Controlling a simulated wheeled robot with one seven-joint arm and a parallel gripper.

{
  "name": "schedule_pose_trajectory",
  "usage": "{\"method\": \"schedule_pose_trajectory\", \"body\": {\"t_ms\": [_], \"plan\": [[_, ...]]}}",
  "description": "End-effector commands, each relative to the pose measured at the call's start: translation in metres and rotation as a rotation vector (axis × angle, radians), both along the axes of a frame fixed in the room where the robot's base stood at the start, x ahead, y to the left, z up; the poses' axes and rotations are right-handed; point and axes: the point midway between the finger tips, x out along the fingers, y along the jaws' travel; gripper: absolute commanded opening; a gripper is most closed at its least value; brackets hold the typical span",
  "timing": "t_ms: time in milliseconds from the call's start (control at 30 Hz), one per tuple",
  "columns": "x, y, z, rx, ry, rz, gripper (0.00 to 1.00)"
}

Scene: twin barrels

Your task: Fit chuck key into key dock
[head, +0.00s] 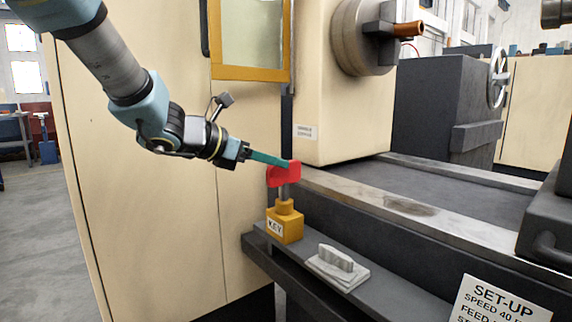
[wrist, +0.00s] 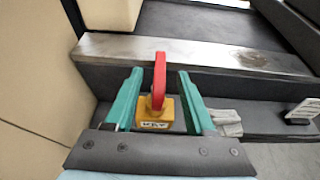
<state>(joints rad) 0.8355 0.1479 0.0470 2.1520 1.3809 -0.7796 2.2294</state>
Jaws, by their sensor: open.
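The chuck key (head: 284,177) has a red handle and a grey shank. It stands upright with its shank going down into the yellow key dock (head: 286,225), a block marked KEY. The dock sits on the dark ledge at the front of the lathe. My gripper (head: 286,163) is at the red handle. In the wrist view, the teal fingers of my gripper (wrist: 158,75) are apart, one on each side of the red handle (wrist: 159,80), with visible gaps. The yellow dock (wrist: 156,114) shows below the handle. The shank's lower end is hidden inside the dock.
A pale block on a folded cloth or pad (head: 337,268) lies on the ledge right of the dock. A white set-up sign (head: 500,300) stands at the front right. The cream lathe cabinet (head: 165,180) rises behind my arm. The chuck (head: 365,35) is above.

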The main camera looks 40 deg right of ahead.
Motion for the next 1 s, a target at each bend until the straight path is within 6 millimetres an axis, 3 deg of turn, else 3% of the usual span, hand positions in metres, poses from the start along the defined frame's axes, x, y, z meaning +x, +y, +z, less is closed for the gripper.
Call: {"method": "schedule_pose_trajectory", "body": {"t_ms": [100,300,1000], "plan": [[0.002,0.019,0.009,-0.001,-0.001,0.003,0.55],[0.002,0.034,0.014,-0.001,0.001,0.000,0.55],[0.002,0.035,0.015,0.000,0.001,-0.001,0.55]]}}
